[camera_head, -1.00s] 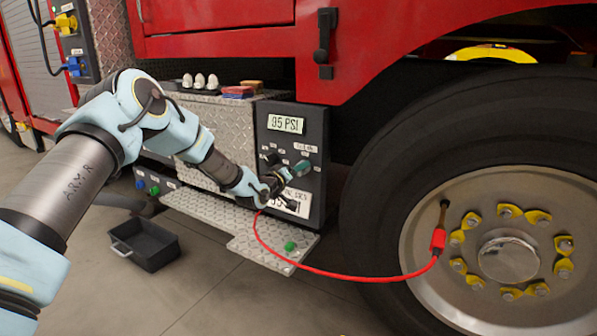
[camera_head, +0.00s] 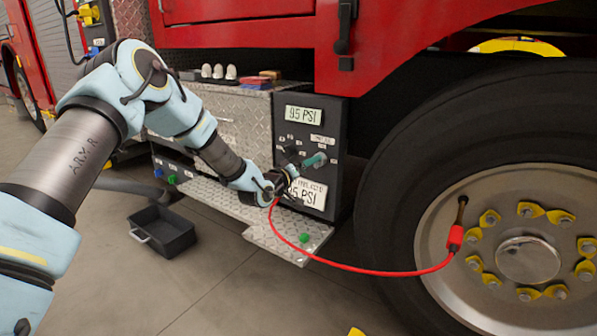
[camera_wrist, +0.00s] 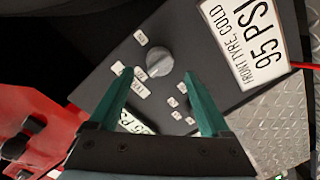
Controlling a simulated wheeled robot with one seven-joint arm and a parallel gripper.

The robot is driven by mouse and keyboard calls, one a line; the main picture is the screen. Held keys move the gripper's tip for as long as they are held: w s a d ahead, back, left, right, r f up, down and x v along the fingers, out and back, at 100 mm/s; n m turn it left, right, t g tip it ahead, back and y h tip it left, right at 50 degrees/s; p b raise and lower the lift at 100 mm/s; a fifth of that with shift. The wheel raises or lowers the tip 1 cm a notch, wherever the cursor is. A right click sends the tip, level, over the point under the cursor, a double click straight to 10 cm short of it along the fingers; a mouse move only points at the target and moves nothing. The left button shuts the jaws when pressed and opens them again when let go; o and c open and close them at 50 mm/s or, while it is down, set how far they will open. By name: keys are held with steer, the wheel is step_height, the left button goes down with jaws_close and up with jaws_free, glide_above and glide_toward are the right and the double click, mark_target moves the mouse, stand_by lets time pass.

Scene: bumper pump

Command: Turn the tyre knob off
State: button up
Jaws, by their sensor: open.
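A grey round knob (camera_wrist: 158,60) sits on the dark pump panel (camera_wrist: 215,92), with small white labels around it that I cannot read. In the wrist view it lies just beyond and between the tips of my gripper (camera_wrist: 160,80), whose teal fingers are open and apart from it. In the head view my gripper (camera_head: 302,160) is at the lower middle of the panel (camera_head: 336,140); its wrist and fingers cover part of the controls there. The display (camera_head: 303,115) at the top of the panel reads 95 PSI. The sign (camera_wrist: 245,45) reads FRONT TYRE, COLD 95 PSI.
A red hose (camera_head: 370,273) runs from the panel's foot to the wheel (camera_head: 490,240). A diamond-plate step (camera_head: 262,232) with a green button (camera_head: 304,238) juts out below. A black tray (camera_head: 165,232) lies on the floor. White bulbs (camera_head: 218,72) stand on the ledge.

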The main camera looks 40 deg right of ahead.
steer(key=v, duration=0.6)
stand_by(0.4)
steer(key=w+a+t+y, duration=0.1)
steer(key=w+a+y, duration=0.35)
steer(key=a, duration=0.75)
steer(key=w+a+t+y, duration=0.1)
steer(key=w+a+y, duration=0.4)
steer(key=a, duration=0.7)
steer(key=s+a+n+g+y, duration=0.1)
steer(key=s+a+y, duration=0.1)
steer(key=a, duration=0.9)
steer(key=s+a+n+g+y, duration=0.1)
steer(key=s+a+y, duration=0.15)
steer(key=a, duration=0.85)
steer(key=s+a+r+n+g+y+p, duration=0.25)
steer(key=s+a+r, duration=0.25)
steer(key=s+a, duration=0.65)
step_height(320, 180, up, 19)
steer(key=p, duration=1.8)
steer(key=shift+w+a+f, duration=0.2)
steer(key=shift+w+a, duration=0.05)
steer(key=shift+a, duration=0.1)
